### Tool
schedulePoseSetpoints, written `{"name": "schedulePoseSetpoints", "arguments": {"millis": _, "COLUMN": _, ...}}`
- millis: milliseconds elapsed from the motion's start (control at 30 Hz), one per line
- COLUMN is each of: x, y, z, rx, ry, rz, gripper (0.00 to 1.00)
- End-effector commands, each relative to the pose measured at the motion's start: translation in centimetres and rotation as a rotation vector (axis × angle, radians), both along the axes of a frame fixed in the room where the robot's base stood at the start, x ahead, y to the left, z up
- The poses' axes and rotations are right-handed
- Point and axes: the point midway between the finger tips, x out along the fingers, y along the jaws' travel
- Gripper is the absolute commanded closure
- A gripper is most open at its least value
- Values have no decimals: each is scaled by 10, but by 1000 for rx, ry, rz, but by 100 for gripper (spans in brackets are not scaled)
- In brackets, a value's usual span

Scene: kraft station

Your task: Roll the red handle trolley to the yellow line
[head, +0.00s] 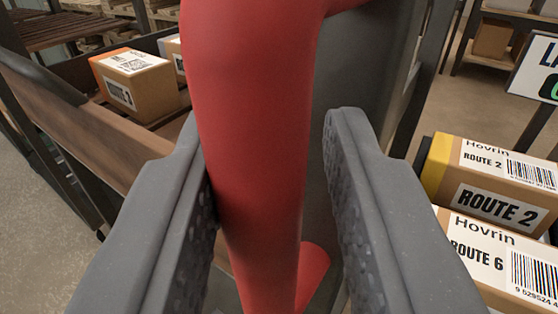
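The red handle (255,130) is a thick upright bar that bends to the right at the top of the head view. My gripper (265,150) is around the bar, one grey finger on each side. The left finger lies close against the bar or touches it. A gap shows between the bar and the right finger, so the gripper is open. A brown trolley side board (85,130) with a dark top rail runs behind the left finger. The yellow line is not in view.
A Route-labelled carton (138,85) with an orange edge sits behind the board at upper left. Route 2 (490,185) and Route 6 (500,255) cartons stand close at right. A sign (537,68) is at the right edge. Bare floor (480,95) shows behind.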

Motion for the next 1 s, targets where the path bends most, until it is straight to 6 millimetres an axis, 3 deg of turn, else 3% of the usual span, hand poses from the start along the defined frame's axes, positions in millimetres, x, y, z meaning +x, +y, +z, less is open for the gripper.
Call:
{"name": "schedulePoseSetpoints", "arguments": {"millis": 267, "x": -20, "y": 0, "z": 1, "rx": 0, "ry": 1, "rz": -1, "gripper": 74}}
{"name": "schedulePoseSetpoints", "arguments": {"millis": 667, "x": -85, "y": 5, "z": 0, "rx": -1, "ry": 3, "rz": -2, "gripper": 74}}
{"name": "schedulePoseSetpoints", "arguments": {"millis": 1000, "x": -107, "y": 7, "z": -4, "rx": 0, "ry": -3, "rz": -2, "gripper": 74}}
